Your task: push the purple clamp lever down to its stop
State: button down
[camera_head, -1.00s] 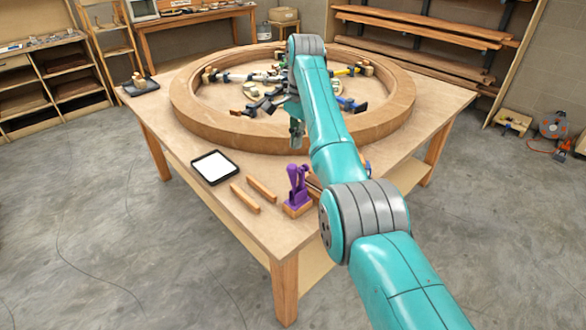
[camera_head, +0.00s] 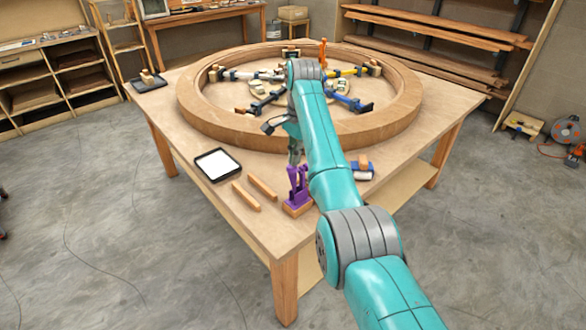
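The purple clamp (camera_head: 297,194) stands on a small wooden block near the front corner of the table. Its lever appears upright, though its exact angle is hard to tell at this size. My gripper (camera_head: 294,160) points down just above and behind the top of the clamp. A small gap or slight overlap shows between them; I cannot tell whether they touch. The fingers are too small and dark to show whether they are open or shut.
A large wooden ring (camera_head: 215,128) with several bar clamps inside fills the table's middle. A black-framed white tray (camera_head: 217,165) and two wooden strips (camera_head: 246,196) lie left of the clamp. A blue block-like item (camera_head: 363,172) lies right of my arm.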

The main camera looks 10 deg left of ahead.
aim_at(302, 167)
jog(key=shift+s+d+f, duration=0.1)
jog(key=shift+s+f, duration=0.05)
jog(key=shift+f, duration=0.6)
jog(key=shift+s+f, duration=0.1)
jog(key=shift+f, duration=0.65)
jog(key=c, duration=1.6)
grip_release()
notch_tip(302, 167, down, 2)
jog(key=shift+f, duration=0.1)
jog(key=shift+c, duration=0.2)
jog(key=shift+f, duration=0.3)
grip_shut()
jog(key=shift+w+d+r, duration=0.3)
jog(key=shift+w+d, duration=0.15)
jog(key=shift+w, duration=0.25)
jog(key=shift+w+d+r, duration=0.3)
jog(key=shift+w+d, duration=0.15)
jog(key=shift+w, duration=0.25)
jog(key=shift+r, duration=0.1)
